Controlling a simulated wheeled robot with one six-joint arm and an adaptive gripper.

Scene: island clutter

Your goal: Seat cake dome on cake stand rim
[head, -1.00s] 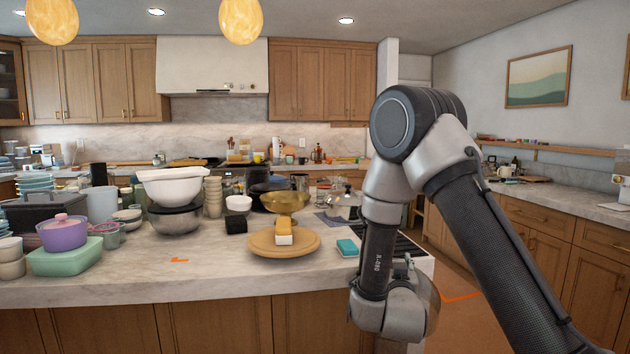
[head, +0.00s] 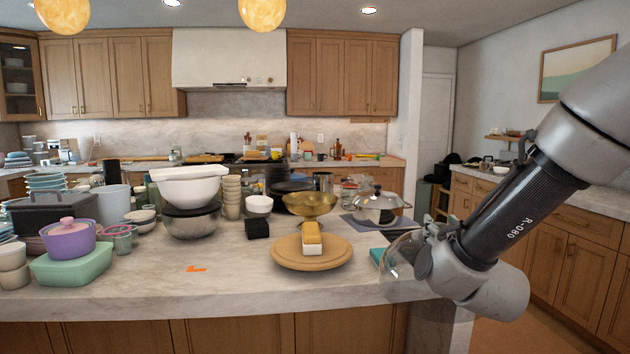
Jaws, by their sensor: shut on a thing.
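The cake dome (head: 400,268) is clear and see-through. My gripper (head: 425,258) is shut on it at the right end of the island, and the dome is tilted on its side with its bulge to the left. The cake stand looks like the round wooden board (head: 290,256) on the counter, left of the dome and apart from it. The finger contact on the dome is too small to tell.
A teal sponge (head: 376,256) lies just behind the dome. A gold bowl (head: 310,204) and a black box (head: 257,228) stand behind the board. A silver domed pan (head: 378,203) is further back. Bowls and pots crowd the left.

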